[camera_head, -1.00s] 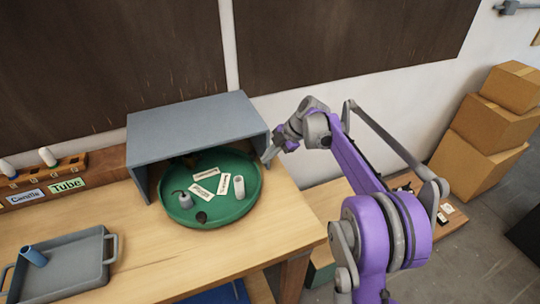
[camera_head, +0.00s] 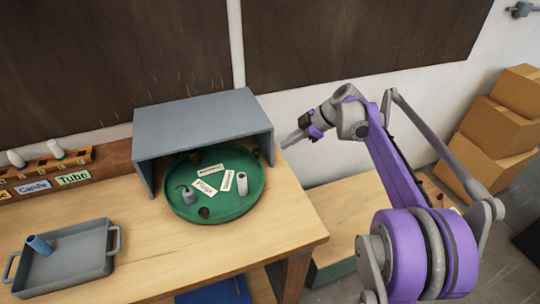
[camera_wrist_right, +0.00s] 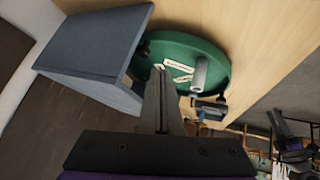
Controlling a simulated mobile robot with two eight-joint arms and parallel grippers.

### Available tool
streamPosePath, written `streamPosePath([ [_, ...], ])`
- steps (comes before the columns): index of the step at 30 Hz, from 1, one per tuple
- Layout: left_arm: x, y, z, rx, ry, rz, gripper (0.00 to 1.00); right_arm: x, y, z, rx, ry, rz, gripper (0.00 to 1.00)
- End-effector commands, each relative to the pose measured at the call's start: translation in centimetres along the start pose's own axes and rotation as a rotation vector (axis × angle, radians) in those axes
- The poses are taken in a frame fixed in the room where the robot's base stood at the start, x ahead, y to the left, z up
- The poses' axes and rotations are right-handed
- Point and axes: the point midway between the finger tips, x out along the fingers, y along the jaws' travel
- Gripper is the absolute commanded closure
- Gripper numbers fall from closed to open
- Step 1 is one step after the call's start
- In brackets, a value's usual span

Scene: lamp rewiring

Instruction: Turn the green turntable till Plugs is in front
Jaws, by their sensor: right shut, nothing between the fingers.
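The green turntable (camera_head: 234,206) stands on the bench, its rear part under a grey hood. White label cards (camera_head: 228,181) lie at its middle; their words are too small to read, so I cannot tell which is Plugs. A white cylinder (camera_head: 242,184) stands at its right, a small grey hooked piece (camera_head: 188,196) at the front left and a dark round piece (camera_head: 204,212) at the front. My right gripper (camera_head: 285,143) is shut and empty, just right of the hood and apart from the turntable. My left gripper is out of view.
The grey hood (camera_head: 200,122) limits access from behind and the sides. A grey tray (camera_head: 85,268) with a blue cylinder (camera_head: 40,245) is at the left front. A rack with Candle and Tube labels (camera_head: 73,178) is at the back left. Bench in front is clear.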

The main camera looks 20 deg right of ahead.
Motion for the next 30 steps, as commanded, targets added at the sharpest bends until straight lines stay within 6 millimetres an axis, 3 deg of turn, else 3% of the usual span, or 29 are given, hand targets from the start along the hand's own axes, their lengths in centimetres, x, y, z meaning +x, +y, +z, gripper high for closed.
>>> streamPosePath([
  [9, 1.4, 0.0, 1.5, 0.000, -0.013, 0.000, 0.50, 3.0, -1.4, 1.0, 0.989, 0.234, 0.111, 1.00],
  [16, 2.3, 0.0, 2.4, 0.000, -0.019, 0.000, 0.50, 3.8, -2.8, 1.8, 1.709, 0.478, 0.059, 1.00],
  [23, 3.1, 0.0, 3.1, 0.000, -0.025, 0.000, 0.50, 4.0, -4.8, 2.7, 2.406, 0.760, -0.154, 1.00],
  [28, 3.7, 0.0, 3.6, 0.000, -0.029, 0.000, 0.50, 3.7, -6.6, 3.7, 2.876, 0.970, -0.451, 1.00],
  [29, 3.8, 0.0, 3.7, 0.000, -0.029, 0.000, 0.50, 3.6, -6.9, 3.8, -2.922, -0.992, 0.510, 1.00],
  [30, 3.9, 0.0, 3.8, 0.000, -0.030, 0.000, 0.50, 3.5, -7.3, 4.0, -2.805, -0.964, 0.556, 1.00],
])
